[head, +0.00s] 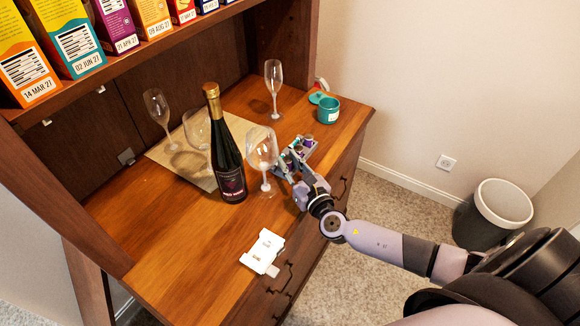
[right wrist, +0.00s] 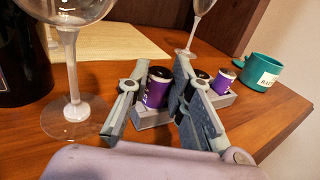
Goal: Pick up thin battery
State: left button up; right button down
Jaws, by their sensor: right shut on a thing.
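A small grey holder (right wrist: 228,100) stands on the wooden hutch top with several purple, dark-topped batteries in it. My right gripper (right wrist: 157,80) has its two fingers on either side of the nearest purple battery (right wrist: 156,92) and is shut on it. This battery stands upright at the holder's near end and seems to be still in it. Further purple batteries (right wrist: 222,82) stand to the right, partly hidden by the right finger. In the head view my right gripper (head: 288,166) reaches over the holder and hides part of it. My left gripper is not in view.
A wine glass (head: 262,150) stands close left of my right gripper, with a dark bottle (head: 228,155) beyond it. A teal mug (head: 327,110) is behind the holder. A white object (head: 262,251) lies near the front edge. The front-left wood is clear.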

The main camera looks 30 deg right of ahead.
jog(key=shift+f, duration=0.35)
jog(key=c, duration=1.4)
grip_release()
jog(key=shift+c, duration=0.2)
jog(key=shift+r, duration=0.15)
jog(key=shift+s, duration=0.25)
jog(key=s+b, duration=0.2)
jog(key=s, duration=1.5)
jog(key=shift+d, duration=0.1)
